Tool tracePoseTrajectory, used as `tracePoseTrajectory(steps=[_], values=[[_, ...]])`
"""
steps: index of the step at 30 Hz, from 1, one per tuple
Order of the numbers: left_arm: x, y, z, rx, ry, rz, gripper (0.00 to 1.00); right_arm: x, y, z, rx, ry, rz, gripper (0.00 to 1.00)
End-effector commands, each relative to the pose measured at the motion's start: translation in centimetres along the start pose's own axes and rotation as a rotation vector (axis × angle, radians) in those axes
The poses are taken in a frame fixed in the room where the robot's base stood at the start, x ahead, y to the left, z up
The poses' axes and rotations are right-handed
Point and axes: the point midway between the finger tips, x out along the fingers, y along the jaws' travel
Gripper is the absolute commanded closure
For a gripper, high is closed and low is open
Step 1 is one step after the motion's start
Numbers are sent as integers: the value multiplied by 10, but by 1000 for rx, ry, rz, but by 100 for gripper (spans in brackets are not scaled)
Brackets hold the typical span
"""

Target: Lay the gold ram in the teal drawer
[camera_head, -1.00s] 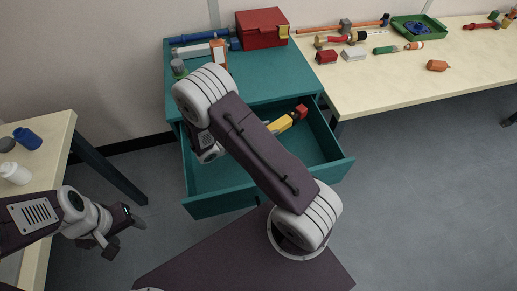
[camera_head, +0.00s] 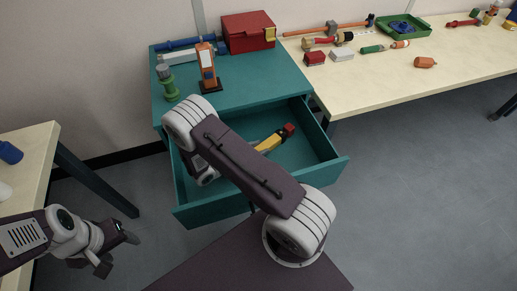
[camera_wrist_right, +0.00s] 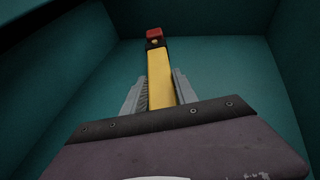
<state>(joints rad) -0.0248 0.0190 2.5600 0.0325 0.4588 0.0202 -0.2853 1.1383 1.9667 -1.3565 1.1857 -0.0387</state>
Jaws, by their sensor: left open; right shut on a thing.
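The gold ram, a yellow bar with a dark band and red end (camera_head: 270,143), is inside the open teal drawer (camera_head: 325,168). My right gripper (camera_wrist_right: 160,92) is shut on the ram, one finger along each side of the yellow part (camera_wrist_right: 159,72). The red end points away from the gripper. In the head view my right arm hides that gripper and the ram's near part. I cannot tell whether the ram touches the drawer floor. My left gripper (camera_head: 122,250) is open and empty, low at the left, apart from the drawer.
On the teal cabinet top (camera_head: 255,82) stand an orange device (camera_head: 207,67), a green-and-grey piece (camera_head: 166,82) and a red box (camera_head: 248,32). A pale bench (camera_head: 440,72) with several tools is at the right. Another table (camera_head: 35,165) is at the left.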

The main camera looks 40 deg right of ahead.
Motion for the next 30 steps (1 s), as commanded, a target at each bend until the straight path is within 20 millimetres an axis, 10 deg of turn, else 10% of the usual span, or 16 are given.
tracePoseTrajectory(steps=[2,3,5,16,30], values=[[3,0,0,0,0,0,40,1,0,-3,0,-3,0,100],[2,0,0,0,0,0,40,1,0,-2,0,0,0,54],[2,0,0,0,0,0,40,1,0,-2,0,0,0,44],[-3,0,0,0,0,0,40,-6,1,2,0,0,3,44],[-17,0,-2,0,0,0,40,-111,1,2,2,1,3,44]])
